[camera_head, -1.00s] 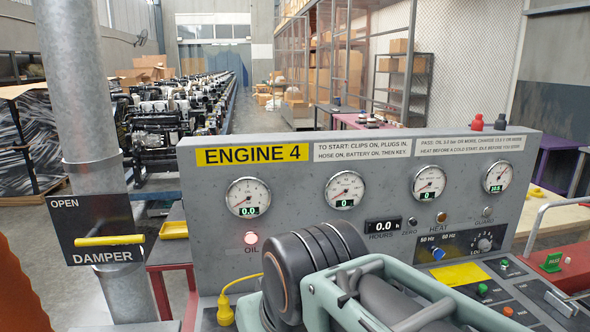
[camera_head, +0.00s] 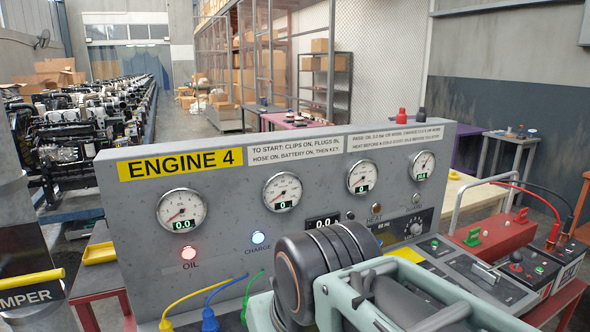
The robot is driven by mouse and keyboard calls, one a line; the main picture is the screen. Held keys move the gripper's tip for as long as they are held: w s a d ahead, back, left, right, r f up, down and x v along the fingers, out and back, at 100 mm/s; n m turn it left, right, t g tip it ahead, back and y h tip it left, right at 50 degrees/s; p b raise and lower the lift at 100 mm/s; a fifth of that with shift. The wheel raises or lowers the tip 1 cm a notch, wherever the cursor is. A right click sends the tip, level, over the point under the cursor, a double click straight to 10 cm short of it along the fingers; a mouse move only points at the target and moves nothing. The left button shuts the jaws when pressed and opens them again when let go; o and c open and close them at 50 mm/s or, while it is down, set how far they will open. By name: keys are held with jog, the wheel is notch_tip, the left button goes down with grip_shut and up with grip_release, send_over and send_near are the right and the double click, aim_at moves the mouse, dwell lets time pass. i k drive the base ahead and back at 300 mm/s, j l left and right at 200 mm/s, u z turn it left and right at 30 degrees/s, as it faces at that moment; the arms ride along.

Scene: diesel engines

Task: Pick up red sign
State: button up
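I cannot make out a red sign in this view. My arm's dark joint and pale green links fill the lower middle and cover part of the engine panel. My gripper's fingers are not in view.
The grey ENGINE 4 panel (camera_head: 233,213) with gauges stands in front. Yellow, blue and green cables hang at its lower left. A yellow-handled damper (camera_head: 30,282) is at the left edge. A small table (camera_head: 505,150) stands at the right. Engines line the back left.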

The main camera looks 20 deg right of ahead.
aim_at(521, 219)
jog(key=z, duration=1.55)
jog(key=i+l+z, duration=0.1)
jog(key=l, duration=0.2)
jog(key=i+l+z, duration=0.1)
jog(key=l, duration=0.25)
jog(key=i+l+z, duration=0.1)
jog(key=l, duration=0.2)
jog(key=i+l+z, duration=0.95)
jog(key=i+z, duration=0.4)
jog(key=i, duration=1.2)
